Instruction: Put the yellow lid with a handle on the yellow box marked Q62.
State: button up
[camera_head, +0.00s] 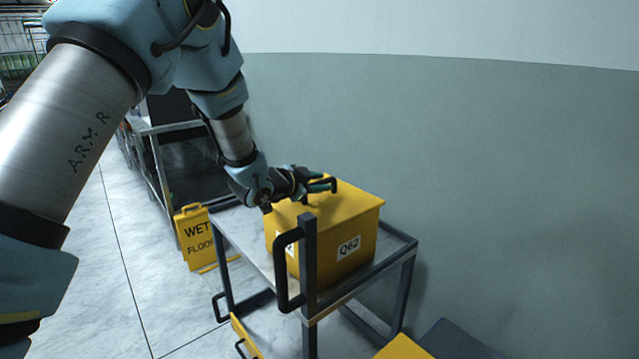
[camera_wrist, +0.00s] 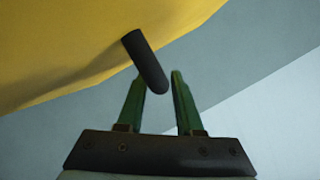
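The yellow box marked Q62 (camera_head: 346,258) stands upright on the top of a metal cart. The yellow lid (camera_head: 352,203) lies over the box top and appears to sit on it. My gripper (camera_head: 325,184) is at the lid's black handle, above the lid's far left part. In the wrist view, the green fingers of my gripper (camera_wrist: 161,78) are apart. The black handle (camera_wrist: 147,62) overlaps the left finger and reaches into the gap, clear of the right finger. The lid's yellow surface (camera_wrist: 60,45) fills the upper left there. The box's far side is hidden.
The cart (camera_head: 245,232) has a dark upright handle (camera_head: 288,268) before the box. Another yellow object (camera_head: 404,347) is at the bottom edge. A wet-floor sign (camera_head: 196,238) stands left; a wall rises behind.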

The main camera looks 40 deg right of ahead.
jog(key=shift+o, duration=1.3)
jog(key=shift+f, duration=0.1)
jog(key=shift+a, duration=0.1)
jog(key=b+v, duration=0.2)
jog(key=v, duration=0.8)
jog(key=shift+a+r+b, duration=0.25)
jog(key=shift+a+b, duration=0.05)
